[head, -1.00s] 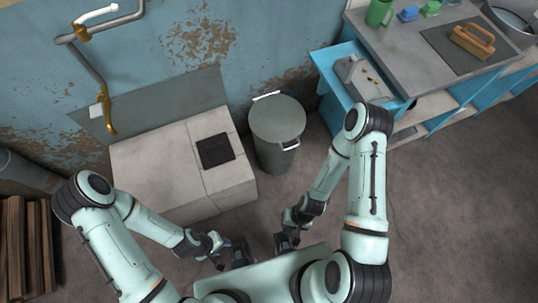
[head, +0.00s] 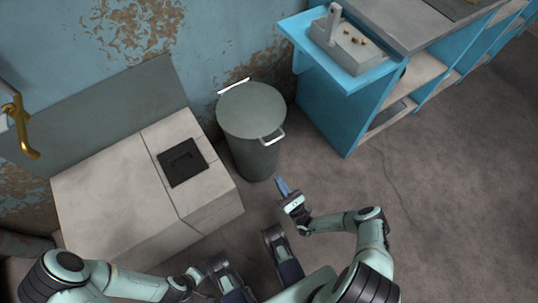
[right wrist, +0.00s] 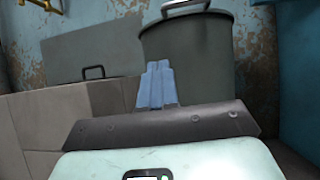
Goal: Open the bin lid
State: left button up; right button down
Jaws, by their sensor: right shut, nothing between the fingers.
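The round grey bin (head: 253,155) stands against the wall, and its flat lid (head: 250,108) is closed. A light handle (head: 273,137) sticks out at the lid's front right edge, and a white bar lies at its back edge. My right gripper (head: 283,186) is shut and empty, just in front of the bin, below the handle and apart from it. In the right wrist view its blue fingers (right wrist: 157,68) are together in front of the bin body (right wrist: 200,60), with the handle (right wrist: 186,6) at the top edge. My left gripper (head: 218,268) is low in the head view; its jaws are unclear.
A pale stone block (head: 120,190) with a dark square hatch (head: 184,161) stands left of the bin. The floor (head: 430,170) in front of the cabinet is clear.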

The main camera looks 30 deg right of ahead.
pick_arm(q)
jog(key=shift+f, duration=0.15)
pick_arm(e)
jog(key=w+r+m+h, duration=0.1)
jog(key=w+r, duration=0.7)
jog(key=r, duration=0.1)
jog(key=shift+w+d+r+t+h, duration=0.2)
jog(key=shift+w+d+t+h, duration=0.1)
jog(key=shift+d+t, duration=0.1)
